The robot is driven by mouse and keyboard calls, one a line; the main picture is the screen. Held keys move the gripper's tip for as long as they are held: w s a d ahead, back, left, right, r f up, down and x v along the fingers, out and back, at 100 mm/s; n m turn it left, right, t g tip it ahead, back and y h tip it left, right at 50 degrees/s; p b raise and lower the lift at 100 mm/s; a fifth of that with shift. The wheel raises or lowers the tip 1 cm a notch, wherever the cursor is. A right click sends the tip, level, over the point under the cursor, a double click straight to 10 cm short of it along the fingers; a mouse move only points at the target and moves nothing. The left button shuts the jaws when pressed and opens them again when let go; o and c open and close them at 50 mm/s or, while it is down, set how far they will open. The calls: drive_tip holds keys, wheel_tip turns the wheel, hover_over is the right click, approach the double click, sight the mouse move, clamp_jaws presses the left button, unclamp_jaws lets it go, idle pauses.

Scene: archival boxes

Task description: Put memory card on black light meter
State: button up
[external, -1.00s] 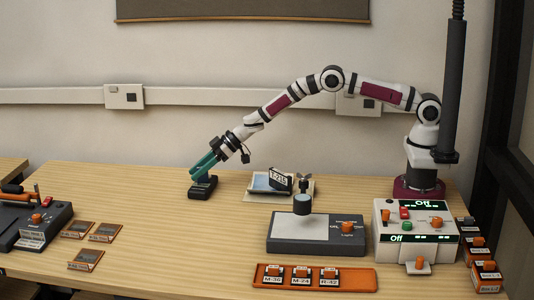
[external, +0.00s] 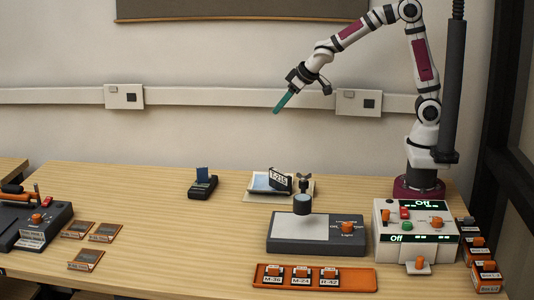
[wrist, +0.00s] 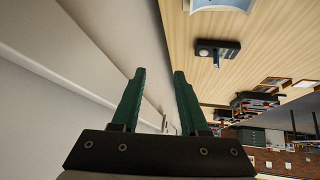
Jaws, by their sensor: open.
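The black light meter (external: 203,188) lies on the table left of centre. A small blue upright piece (external: 202,173), which looks like the memory card, stands on its back part. I cannot tell whether it sits in a slot or only rests there. The light meter also shows in the wrist view (wrist: 222,45), where the card is not clear. My gripper (external: 277,110) is open and empty, high above the table, up and to the right of the light meter. Its green fingers are apart in the wrist view (wrist: 158,75).
A pale tray (external: 256,190) with a label marker is right of the light meter. A grey light box (external: 290,245), an orange rack (external: 262,283) and a control box (external: 391,218) stand at front right. Dark plates (external: 78,229) lie at left. The table's middle is clear.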

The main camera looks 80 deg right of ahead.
drive_tip(key=s+a+m+g+y, duration=0.1)
drive_tip(key=s+a, duration=0.5)
drive_tip(key=s, duration=0.9)
drive_tip(key=s+a+f+m+g+y, duration=0.1)
drive_tip(key=s+a+g, duration=0.5)
drive_tip(key=s, duration=1)
drive_tip(key=m+y, duration=0.1)
drive_tip(key=y, duration=0.1)
drive_tip(key=shift+s+y, duration=0.3)
drive_tip(key=shift+y, duration=0.1)
drive_tip(key=shift+f, duration=0.1)
